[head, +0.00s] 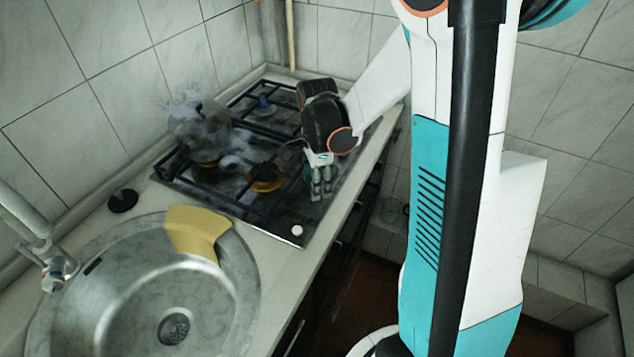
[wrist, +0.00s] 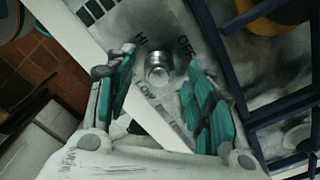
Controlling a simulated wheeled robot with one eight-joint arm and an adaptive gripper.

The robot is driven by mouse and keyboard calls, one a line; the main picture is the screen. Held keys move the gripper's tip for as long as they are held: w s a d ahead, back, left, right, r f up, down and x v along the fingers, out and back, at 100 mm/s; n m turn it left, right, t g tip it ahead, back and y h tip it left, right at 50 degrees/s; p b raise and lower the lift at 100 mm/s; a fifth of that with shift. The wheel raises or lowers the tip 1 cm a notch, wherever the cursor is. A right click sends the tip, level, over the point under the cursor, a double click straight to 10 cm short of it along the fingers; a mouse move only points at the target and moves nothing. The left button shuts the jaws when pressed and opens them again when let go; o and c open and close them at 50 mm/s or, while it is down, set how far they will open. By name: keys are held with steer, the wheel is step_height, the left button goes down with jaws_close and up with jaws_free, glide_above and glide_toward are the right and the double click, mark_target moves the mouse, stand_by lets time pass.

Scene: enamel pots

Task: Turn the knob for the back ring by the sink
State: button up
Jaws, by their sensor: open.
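My gripper (head: 321,196) points down over the hob's right edge, farther back than that knob. In the wrist view, my open gripper (wrist: 162,88) has a round silver knob (wrist: 158,66) between and just beyond its green-padded fingers. HI, OFF and LOW are printed around this knob. I cannot tell whether the fingers touch it. Other knobs are hidden behind my gripper.
A shiny, hazy-looking pot (head: 198,128) stands on the hob's left side by the wall. A yellow cloth (head: 196,230) hangs over the sink rim. A black plug (head: 122,200) and a tap (head: 52,262) are at the left. Grate bars (wrist: 290,98) lie close to my right finger.

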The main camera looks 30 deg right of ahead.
step_height(320, 180, up, 11)
steer(key=shift+r, duration=0.15)
stand_by(0.7)
